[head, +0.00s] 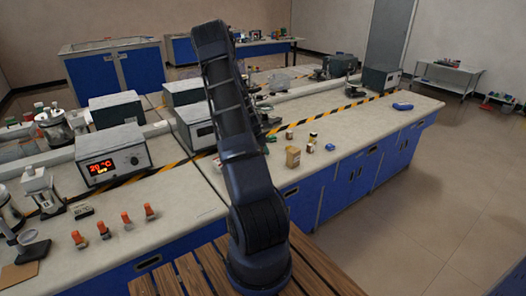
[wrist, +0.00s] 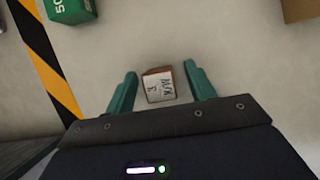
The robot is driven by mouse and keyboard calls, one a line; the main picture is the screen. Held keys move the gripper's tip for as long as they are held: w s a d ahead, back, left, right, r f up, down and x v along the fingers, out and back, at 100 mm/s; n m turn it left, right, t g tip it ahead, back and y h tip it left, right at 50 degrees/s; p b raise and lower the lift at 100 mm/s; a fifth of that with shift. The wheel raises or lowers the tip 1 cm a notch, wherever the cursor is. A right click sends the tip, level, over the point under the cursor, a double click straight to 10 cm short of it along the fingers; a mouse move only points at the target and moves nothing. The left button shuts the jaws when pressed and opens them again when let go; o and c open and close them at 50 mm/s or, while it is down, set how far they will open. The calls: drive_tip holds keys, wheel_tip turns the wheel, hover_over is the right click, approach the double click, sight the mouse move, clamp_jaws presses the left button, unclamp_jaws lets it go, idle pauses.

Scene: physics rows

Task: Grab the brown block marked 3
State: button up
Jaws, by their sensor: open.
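A small brown block (wrist: 158,86) with a white, dark-marked label lies on the pale bench top in the wrist view. I cannot read a clear 3 on it. My gripper (wrist: 160,70) is open, with one green finger on each side of this block. A gap shows between the block and each finger, and nothing is held. In the head view my arm covers much of the middle of the bench, and I cannot make out the gripper or tell which small item there is this block.
A green box (wrist: 69,10) and black-yellow tape (wrist: 45,55) are at the wrist view's left. A tan object (wrist: 301,9) is at its top right corner. In the head view, a tan box (head: 293,157) and several small items stand right of my arm. A blue item (head: 402,106) lies farther right.

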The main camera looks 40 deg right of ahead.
drive_tip(key=shift+c, duration=0.2)
drive_tip(key=c, duration=1)
